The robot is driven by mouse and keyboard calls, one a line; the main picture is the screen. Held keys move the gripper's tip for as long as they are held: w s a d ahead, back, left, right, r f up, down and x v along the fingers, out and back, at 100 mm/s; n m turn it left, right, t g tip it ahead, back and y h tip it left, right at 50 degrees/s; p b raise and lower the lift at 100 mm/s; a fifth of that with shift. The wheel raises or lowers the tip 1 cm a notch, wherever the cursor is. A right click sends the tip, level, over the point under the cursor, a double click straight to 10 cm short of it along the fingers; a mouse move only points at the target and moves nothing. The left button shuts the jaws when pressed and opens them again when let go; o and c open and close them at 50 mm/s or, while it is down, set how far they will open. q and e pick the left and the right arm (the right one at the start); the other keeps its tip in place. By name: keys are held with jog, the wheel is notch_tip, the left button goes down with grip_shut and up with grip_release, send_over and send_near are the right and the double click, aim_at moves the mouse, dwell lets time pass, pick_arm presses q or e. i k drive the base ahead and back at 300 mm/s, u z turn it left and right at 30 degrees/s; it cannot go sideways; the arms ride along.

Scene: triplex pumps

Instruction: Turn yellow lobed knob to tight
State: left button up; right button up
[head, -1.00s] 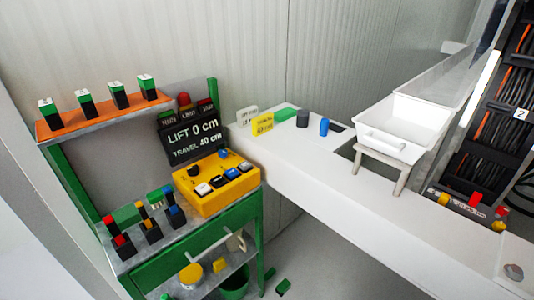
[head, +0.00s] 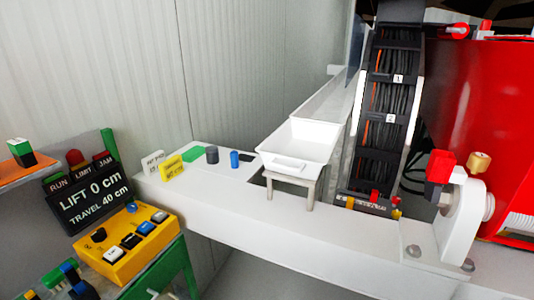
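A small yellow-gold knob-like piece (head: 480,161) stands on top of the white bracket (head: 462,222) at the right, beside a red block-shaped piece (head: 440,166). Another small yellow piece (head: 349,202) sits at the foot of the black cable chain, next to small red pieces (head: 375,195). Both yellow pieces are too small to make out lobes, so I cannot tell which is the yellow lobed knob or how tight it is. Neither of my grippers is in view.
A white bench (head: 300,228) runs across the middle, with a white tray (head: 298,142) on a stand. The cable chain (head: 390,110) rises behind it, near a large red housing (head: 495,130). A yellow control box (head: 128,240) and a "LIFT 0 cm" display (head: 92,203) are at the left.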

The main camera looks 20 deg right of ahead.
aim_at(395, 215)
jog(key=z, duration=1.45)
